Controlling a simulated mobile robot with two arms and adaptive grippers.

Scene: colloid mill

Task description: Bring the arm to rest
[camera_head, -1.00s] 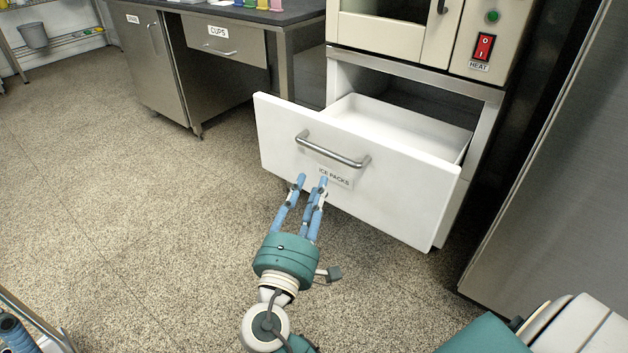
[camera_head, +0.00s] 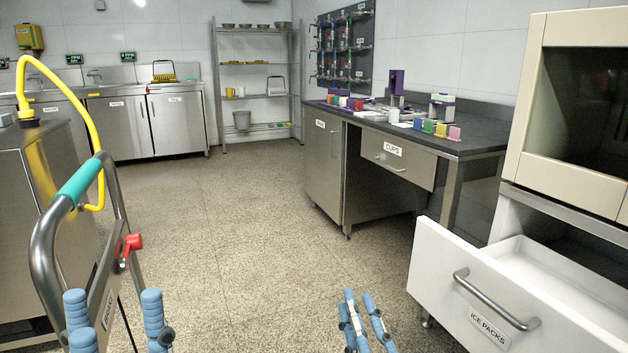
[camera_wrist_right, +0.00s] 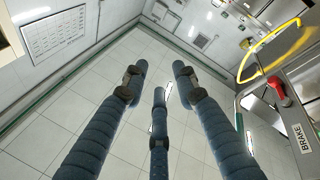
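My left gripper (camera_head: 117,322) shows at the bottom left of the head view, its blue fingers pointing up and spread apart. It is in front of the cart's steel handle. My right gripper (camera_head: 360,310) shows at the bottom middle of the head view, left of the white drawer and apart from it. In the right wrist view its three blue fingers (camera_wrist_right: 160,80) are apart with nothing between them. Most of both arms is out of view.
The ICE PACKS drawer (camera_head: 500,290) stands pulled out at the right. The cart handle (camera_head: 45,230) with a red brake lever (camera_head: 132,243) is at the left. The CUPS bench (camera_head: 420,143) stands behind. The floor (camera_head: 240,240) between is clear.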

